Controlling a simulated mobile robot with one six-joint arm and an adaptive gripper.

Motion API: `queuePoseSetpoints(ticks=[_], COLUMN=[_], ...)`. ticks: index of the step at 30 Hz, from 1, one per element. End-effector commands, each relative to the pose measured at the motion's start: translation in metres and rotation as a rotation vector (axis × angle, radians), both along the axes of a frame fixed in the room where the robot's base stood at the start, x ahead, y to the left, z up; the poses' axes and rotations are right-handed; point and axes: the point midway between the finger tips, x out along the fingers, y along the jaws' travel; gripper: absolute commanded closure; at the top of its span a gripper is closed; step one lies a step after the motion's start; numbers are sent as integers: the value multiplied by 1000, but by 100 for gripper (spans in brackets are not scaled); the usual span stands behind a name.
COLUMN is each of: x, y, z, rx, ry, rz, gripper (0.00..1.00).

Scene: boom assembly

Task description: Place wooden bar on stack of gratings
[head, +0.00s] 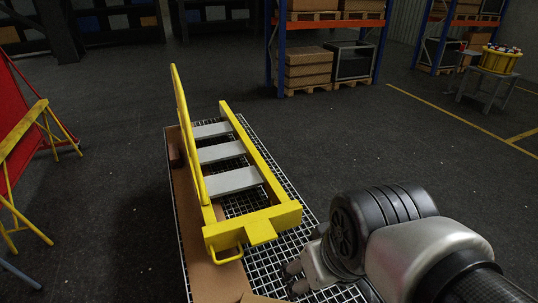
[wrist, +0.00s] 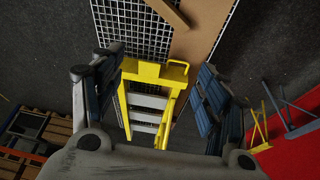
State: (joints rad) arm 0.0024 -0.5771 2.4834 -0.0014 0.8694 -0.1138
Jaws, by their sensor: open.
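The wooden bar (wrist: 168,12) lies at a slant across the grating and a brown sheet at the top of the wrist view, cut off by the picture edge. The stack of gratings (head: 285,180) is a white wire mesh under a yellow frame; the mesh also shows in the wrist view (wrist: 122,38). My gripper (wrist: 160,65) is open, its dark pads wide apart with nothing held between them. In the head view my gripper (head: 305,270) is over the near right part of the grating, partly hidden by my wrist.
The yellow boom frame (head: 252,228) with grey crosspieces stands on the grating beside the brown sheet (head: 205,275). A yellow trestle (head: 22,135) and red panel are at left. Racks with boxes (head: 308,70) stand behind.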

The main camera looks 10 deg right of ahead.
Motion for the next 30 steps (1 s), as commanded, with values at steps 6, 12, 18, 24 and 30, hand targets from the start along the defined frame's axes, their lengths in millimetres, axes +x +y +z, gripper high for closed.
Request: queuePoseSetpoints(ticks=[6,12,18,24,30], x=[-33,-38,-38,-38,-38], y=[0,0,0,0,0], z=[6,7,7,7,7], rx=[37,44,43,43,43], ry=[-38,-42,-42,-42,-42], rz=[-93,-109,-108,-107,-107], gripper=[32,32,32,32,32])
